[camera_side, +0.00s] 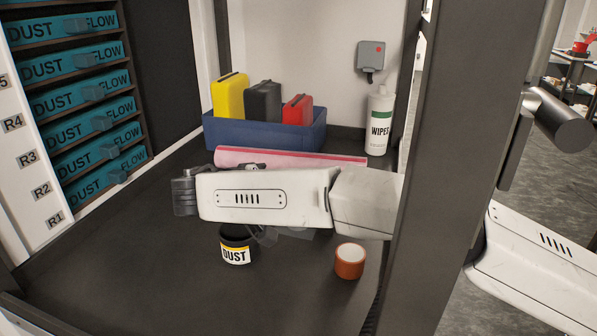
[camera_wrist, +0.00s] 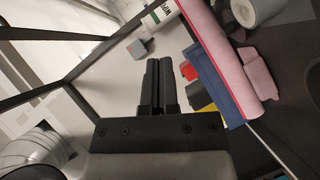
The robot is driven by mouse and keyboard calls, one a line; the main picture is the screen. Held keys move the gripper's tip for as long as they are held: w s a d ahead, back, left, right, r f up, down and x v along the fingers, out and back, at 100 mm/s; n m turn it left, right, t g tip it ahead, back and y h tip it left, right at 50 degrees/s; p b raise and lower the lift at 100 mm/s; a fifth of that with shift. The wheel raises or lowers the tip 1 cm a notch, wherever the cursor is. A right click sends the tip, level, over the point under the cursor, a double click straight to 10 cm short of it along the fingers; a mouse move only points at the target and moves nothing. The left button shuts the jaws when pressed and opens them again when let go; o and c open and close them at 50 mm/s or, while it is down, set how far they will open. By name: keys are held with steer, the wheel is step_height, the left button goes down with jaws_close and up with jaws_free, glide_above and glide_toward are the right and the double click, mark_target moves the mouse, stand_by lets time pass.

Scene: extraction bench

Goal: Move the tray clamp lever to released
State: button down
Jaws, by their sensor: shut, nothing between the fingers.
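My gripper (camera_side: 183,195) is above the dark bench mat, left of centre in the side view, at the end of my white arm. Its dark fingers (camera_wrist: 158,88) are shut and empty in the wrist view. A rack of teal trays (camera_side: 75,110) marked DUST FLOW stands at the left, each with a small teal block on its front. My gripper is to the right of the rack and apart from it. I cannot pick out the tray clamp lever for certain in either view; my arm hides part of the bench.
A blue bin (camera_side: 265,133) with yellow, black and red cases stands behind my arm, beside a WIPER bottle (camera_side: 379,122). A pink roll (camera_side: 300,159) lies before the bin. A DUST jar (camera_side: 237,246) and orange-brown cup (camera_side: 349,263) stand in front. The mat's front left is clear.

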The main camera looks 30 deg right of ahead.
steer(key=shift+s+d+f+x, duration=0.15)
steer(key=shift+s+x, duration=0.3)
steer(key=shift+x, duration=1.55)
steer(key=shift+s+f+x, duration=0.2)
steer(key=shift+s+x, duration=0.25)
steer(key=shift+x, duration=1.5)
steer(key=shift+s+d+f+x, duration=0.15)
steer(key=shift+s+x, duration=0.3)
steer(key=shift+x, duration=1.55)
steer(key=shift+s+d+m+y, duration=0.25)
steer(key=shift+s+m+y, duration=0.05)
steer(key=shift+m, duration=0.2)
steer(key=shift+s+d+f+m+t+y, duration=0.4)
steer(key=shift+s+d+f+m+y, duration=0.2)
steer(key=shift+s+d+m+y, duration=0.15)
steer(key=shift+s+d+f+m+t+y, duration=0.4)
steer(key=shift+s+d+f+m+y, duration=0.25)
steer(key=shift+s+d+m, duration=0.15)
steer(key=shift+r, duration=0.15)
